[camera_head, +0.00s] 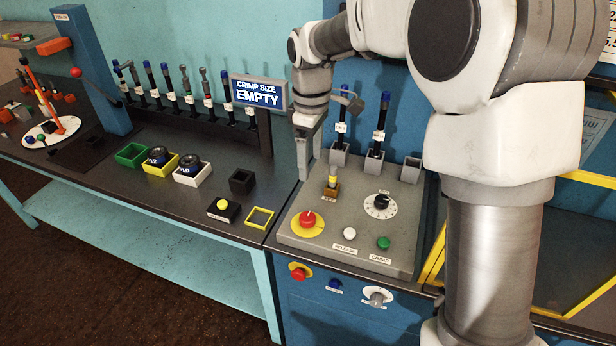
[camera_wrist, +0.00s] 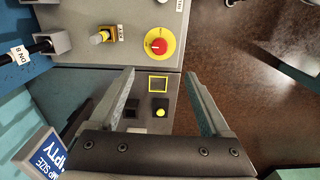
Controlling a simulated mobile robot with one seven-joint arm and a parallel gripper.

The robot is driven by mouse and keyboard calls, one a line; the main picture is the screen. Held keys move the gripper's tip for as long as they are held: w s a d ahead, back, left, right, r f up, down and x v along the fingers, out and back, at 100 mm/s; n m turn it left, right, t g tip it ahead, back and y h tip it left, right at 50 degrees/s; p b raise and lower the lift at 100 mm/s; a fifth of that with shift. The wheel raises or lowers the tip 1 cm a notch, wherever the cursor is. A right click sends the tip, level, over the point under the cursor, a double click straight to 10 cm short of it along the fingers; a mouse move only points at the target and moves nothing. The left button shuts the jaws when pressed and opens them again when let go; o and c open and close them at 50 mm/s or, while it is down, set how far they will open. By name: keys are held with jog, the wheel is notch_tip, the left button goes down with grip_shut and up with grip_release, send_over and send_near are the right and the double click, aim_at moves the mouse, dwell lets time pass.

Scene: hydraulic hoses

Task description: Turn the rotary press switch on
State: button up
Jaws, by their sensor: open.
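A grey rotary knob (camera_head: 377,297) with a white plate sits on the blue front of the press cabinet, at the right of a row of controls. A black dial (camera_head: 380,203) with a white scale ring lies on the grey panel above. The labels are too small to tell which is the press switch. My gripper (camera_head: 308,158) points down above the panel's left back edge, apart from both. In the wrist view my gripper (camera_wrist: 160,90) is open, with nothing between its fingers. Neither the knob nor the dial shows there.
A red button (camera_head: 298,271) and a blue button (camera_head: 334,284) sit left of the knob. Hoses (camera_head: 379,125) stand behind. The floor before the cabinet is clear.

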aim_at(308, 217)
jog(key=f, duration=1.8)
jog(key=shift+w+a+f, duration=0.15)
jog(key=shift+w+a, duration=0.15)
jog(key=shift+a, duration=0.05)
jog(key=shift+c, duration=0.2)
grip_shut()
